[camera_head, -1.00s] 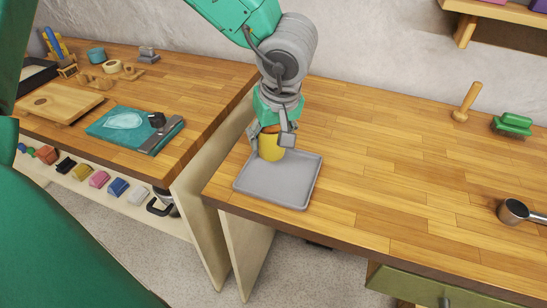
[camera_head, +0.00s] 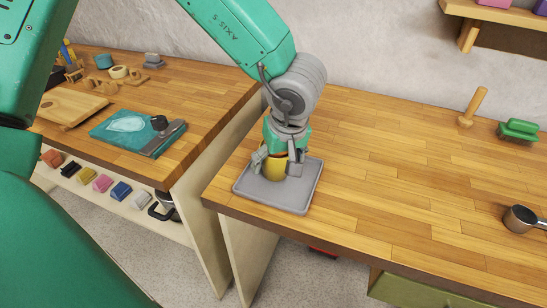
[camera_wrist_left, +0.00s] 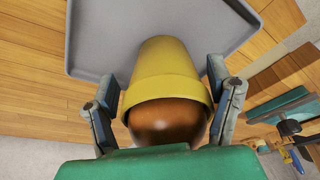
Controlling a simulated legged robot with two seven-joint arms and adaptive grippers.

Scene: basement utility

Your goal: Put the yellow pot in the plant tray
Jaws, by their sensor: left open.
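The yellow pot (camera_head: 275,169) is upright over the grey plant tray (camera_head: 297,206), inside its rim, and seems to stand on its floor. In the left wrist view, the yellow pot (camera_wrist_left: 163,65) has a rounded brown top and its narrow end is over the tray (camera_wrist_left: 110,32). My left gripper (camera_head: 277,160) is open, with one finger on each side of the pot; in the wrist view the fingers (camera_wrist_left: 163,95) flank its rim. Whether they touch it I cannot tell. The gripper hides the pot's top in the head view. My right gripper is not in view.
The tray lies near the front left corner of the wooden bench (camera_head: 400,170). A scoop (camera_head: 520,218), a green brush (camera_head: 518,129) and a wooden-handled tool (camera_head: 473,106) are far right. A gap separates the left bench (camera_head: 205,95). The bench right of the tray is clear.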

